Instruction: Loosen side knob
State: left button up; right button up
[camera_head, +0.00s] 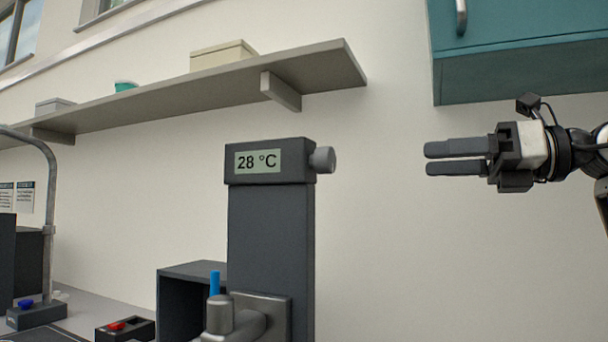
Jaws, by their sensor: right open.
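The side knob (323,160) is a grey round knob on the right side of the dark display head. The display head (300,163) reads "28 °C" and tops a dark upright column (270,240). My right gripper (428,159) comes in from the right, at about the knob's height in the picture. Its two dark fingers point left towards the knob, with a clear gap between fingertips and knob. It is open and holds nothing. My left gripper is not in view.
A grey wall shelf (200,95) with boxes runs above the display. A teal cabinet (520,60) hangs above my right gripper. Below are a grey metal fitting (262,312), a dark open box (190,270) and a red-button box (125,328). A curved metal pipe (50,200) stands at left.

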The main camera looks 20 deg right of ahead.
aim_at(332, 162)
jog(key=p+x, duration=0.1)
jog(key=x, duration=0.8)
jog(key=p+x, duration=0.1)
jog(key=x, duration=0.4)
jog(key=shift+w+a+r+p, duration=0.1)
jog(key=shift+a+r+p, duration=0.15)
jog(key=shift+a+p, duration=0.15)
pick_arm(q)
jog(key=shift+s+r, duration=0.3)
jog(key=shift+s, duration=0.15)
pick_arm(e)
jog(key=shift+w+a+f, duration=0.1)
jog(key=shift+w+a, duration=0.15)
jog(key=shift+w, duration=0.05)
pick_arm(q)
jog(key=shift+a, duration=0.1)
pick_arm(e)
jog(key=c, duration=1)
